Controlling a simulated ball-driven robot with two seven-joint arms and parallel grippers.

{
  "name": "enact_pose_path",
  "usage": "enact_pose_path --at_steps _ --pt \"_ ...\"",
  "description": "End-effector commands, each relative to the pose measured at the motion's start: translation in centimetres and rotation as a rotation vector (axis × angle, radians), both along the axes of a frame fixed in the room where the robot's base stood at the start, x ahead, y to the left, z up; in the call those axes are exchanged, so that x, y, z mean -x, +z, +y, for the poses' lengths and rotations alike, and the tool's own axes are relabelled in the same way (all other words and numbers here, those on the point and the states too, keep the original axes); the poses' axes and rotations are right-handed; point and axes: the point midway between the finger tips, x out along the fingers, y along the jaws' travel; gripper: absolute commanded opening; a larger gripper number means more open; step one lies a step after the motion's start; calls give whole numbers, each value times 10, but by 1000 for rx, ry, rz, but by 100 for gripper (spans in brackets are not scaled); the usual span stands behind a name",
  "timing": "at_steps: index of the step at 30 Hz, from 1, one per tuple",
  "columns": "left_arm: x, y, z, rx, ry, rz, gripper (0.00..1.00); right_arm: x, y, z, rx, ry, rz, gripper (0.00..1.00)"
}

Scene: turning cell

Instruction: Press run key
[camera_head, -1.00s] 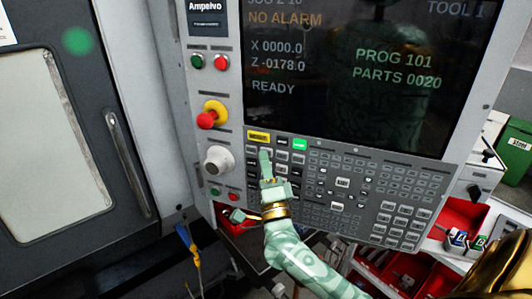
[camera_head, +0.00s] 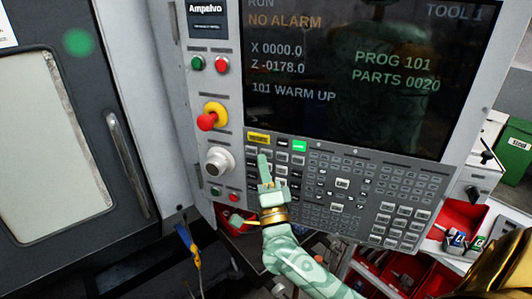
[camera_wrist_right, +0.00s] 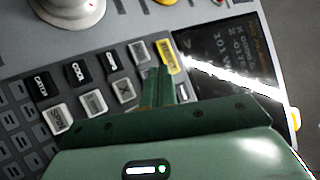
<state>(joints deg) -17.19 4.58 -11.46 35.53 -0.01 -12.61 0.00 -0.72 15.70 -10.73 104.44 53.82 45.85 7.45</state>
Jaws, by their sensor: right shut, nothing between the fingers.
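The control panel's keypad (camera_head: 342,183) sits below a dark screen (camera_head: 340,75), which reads RUN, NO ALARM and 101 WARM UP. My right gripper (camera_head: 263,157) is shut and empty, its fingertips over the upper-left keys, just below the yellow key (camera_head: 258,138). A lit green key (camera_head: 299,146) lies to the right. In the right wrist view the shut fingers (camera_wrist_right: 160,78) point toward the yellow key (camera_wrist_right: 168,56), with white and black keys on the left. I cannot read which key is labelled run, nor tell whether the tips touch a key. My left gripper is not in view.
A red emergency stop (camera_head: 207,121) on a yellow base and a round white knob (camera_head: 219,161) stand left of the keypad. The machine door with its handle (camera_head: 127,150) is further left. Red bins (camera_head: 406,270) lie below right.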

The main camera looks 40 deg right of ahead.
Motion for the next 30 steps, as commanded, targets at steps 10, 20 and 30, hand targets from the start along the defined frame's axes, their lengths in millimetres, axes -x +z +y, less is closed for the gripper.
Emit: enact_pose_path --at_steps 10,20,30 --pt "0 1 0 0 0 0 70 2 0 3 -1 1 1 0" --pt "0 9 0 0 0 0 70 20 0 29 -2 2 1 0" --pt "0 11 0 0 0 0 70 29 0 42 0 0 0 0"
